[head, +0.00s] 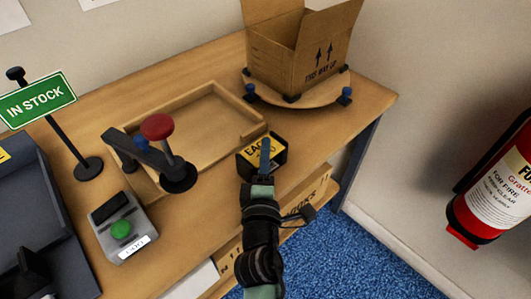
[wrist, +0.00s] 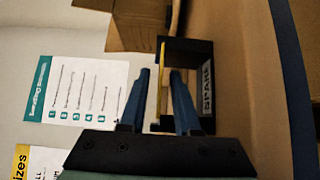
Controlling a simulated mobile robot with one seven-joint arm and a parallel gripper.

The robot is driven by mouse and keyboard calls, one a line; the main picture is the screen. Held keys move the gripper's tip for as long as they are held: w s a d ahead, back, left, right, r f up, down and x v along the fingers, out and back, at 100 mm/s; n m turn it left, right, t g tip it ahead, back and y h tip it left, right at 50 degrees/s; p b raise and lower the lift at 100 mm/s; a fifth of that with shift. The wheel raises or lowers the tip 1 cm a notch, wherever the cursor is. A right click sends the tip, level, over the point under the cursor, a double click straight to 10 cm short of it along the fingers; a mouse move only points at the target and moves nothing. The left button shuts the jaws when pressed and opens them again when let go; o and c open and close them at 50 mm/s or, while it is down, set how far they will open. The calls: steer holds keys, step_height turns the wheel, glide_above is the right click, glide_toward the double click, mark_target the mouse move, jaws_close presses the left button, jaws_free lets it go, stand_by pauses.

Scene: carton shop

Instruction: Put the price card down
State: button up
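The price card (head: 262,146) is yellow with dark lettering, partly hidden by my gripper in the head view. In the wrist view the card (wrist: 162,58) shows nearly edge-on as a thin yellow strip. It is at a black holder (wrist: 208,55) labelled "SPARE"; I cannot tell how firmly it rests there. The black holder also shows in the head view (head: 280,155) at the bench's front edge. My gripper (wrist: 160,72) has its two blue fingers apart, one on each side of the card, with a visible gap. In the head view my gripper (head: 265,150) is right at the card.
A wooden tray (head: 215,92) lies behind the holder. An open carton (head: 300,50) stands on a round turntable (head: 325,92) at the back right. A red-knobbed press (head: 158,127), a green-button box (head: 121,229) and an "IN STOCK" sign (head: 38,100) are on the left.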

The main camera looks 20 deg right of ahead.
steer(key=shift+r+p, duration=0.5)
steer(key=b+v, duration=0.2)
steer(key=v, duration=1)
